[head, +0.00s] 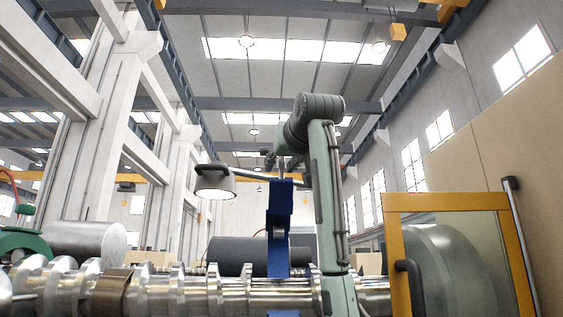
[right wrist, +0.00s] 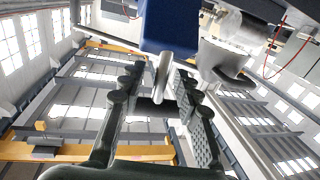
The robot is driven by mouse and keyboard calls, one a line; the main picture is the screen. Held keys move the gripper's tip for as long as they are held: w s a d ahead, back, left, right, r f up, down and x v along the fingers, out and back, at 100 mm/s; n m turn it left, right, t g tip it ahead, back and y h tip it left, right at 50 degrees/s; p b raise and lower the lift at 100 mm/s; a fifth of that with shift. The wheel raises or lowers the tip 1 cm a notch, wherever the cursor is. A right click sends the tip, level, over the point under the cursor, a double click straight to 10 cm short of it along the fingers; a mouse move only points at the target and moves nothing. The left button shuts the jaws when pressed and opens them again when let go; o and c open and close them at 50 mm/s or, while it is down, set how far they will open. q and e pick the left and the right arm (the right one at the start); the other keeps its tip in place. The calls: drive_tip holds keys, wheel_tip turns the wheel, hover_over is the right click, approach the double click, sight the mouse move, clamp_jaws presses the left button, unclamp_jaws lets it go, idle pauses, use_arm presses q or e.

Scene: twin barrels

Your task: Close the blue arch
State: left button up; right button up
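The blue arch (head: 280,212) stands raised above the shiny metal screws (head: 170,292) in the middle of the head view. A thin metal handle rod sticks up from its top. My right gripper (head: 270,157) is at the arch's top end, at the height of the rod. In the right wrist view the blue arch (right wrist: 168,24) shows at the top, and its metal rod (right wrist: 162,82) reaches between the fingers of my right gripper (right wrist: 157,90). The fingers are apart, with gaps beside the rod. My left gripper is not in view.
A round lamp (head: 214,181) on an arm hangs just left of the arch. A yellow-framed clear door (head: 446,202) with a dark handle stands at the right. A dark cylinder (head: 240,254) lies behind the screws. A beige wall (head: 520,140) is at far right.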

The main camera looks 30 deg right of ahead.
drive_tip(key=shift+c, duration=0.4)
clamp_jaws()
drive_tip(key=shift+f, duration=0.1)
